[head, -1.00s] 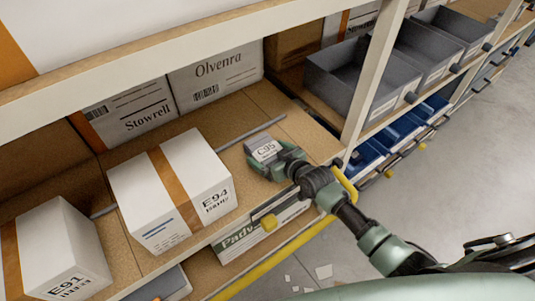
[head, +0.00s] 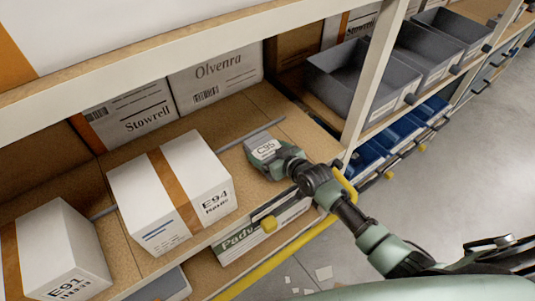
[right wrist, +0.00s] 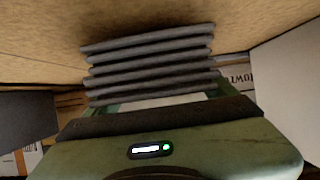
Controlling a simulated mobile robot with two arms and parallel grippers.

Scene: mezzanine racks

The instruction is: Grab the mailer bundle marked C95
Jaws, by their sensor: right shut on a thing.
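The mailer bundle marked C95 (head: 258,137) is a small grey stack with a white label, near the front edge of the wooden shelf, right of the E94 box. My right gripper (head: 267,152) is shut on it, reaching in from the aisle side. In the right wrist view the bundle (right wrist: 150,58) shows as several grey layers in front of the green gripper body. I cannot tell whether it touches the shelf or is slightly above it. My left gripper is not in view.
White boxes E94 (head: 168,200) and E91 (head: 62,250) stand to the left. Stowrell (head: 130,112) and Olvenra (head: 215,78) boxes stand behind. A pale upright post (head: 372,80) and grey bins (head: 350,75) are to the right. The shelf above limits headroom.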

